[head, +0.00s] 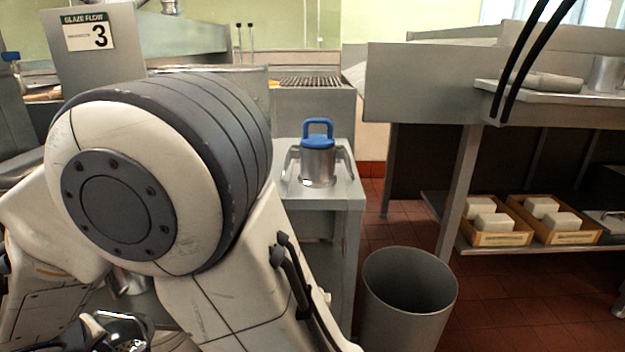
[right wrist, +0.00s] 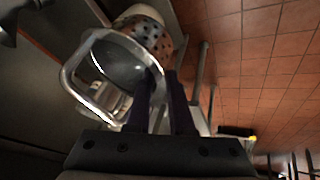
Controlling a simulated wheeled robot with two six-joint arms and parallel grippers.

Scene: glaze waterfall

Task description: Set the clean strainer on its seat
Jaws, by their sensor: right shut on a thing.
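In the right wrist view a shiny metal strainer (right wrist: 115,62) shows a round rim, a smooth dark inside and a perforated wall. My right gripper (right wrist: 163,78) is shut on its rim side, and the fingers hide part of it. In the head view a shiny metal piece shows at the bottom left (head: 125,330); I cannot tell if it is the same strainer. A metal canister with a blue looped top (head: 318,158) stands upright on a grey stand. I cannot make out the seat for certain. My left gripper is not clearly seen.
My large arm joint blocks much of the head view's left side. An open grey bin (head: 410,275) stands on the tiled floor beside the stand (head: 335,200). Boxes with pale blocks (head: 497,238) sit on a low shelf at right. A "Glaze Flow 3" sign (head: 88,32) is behind.

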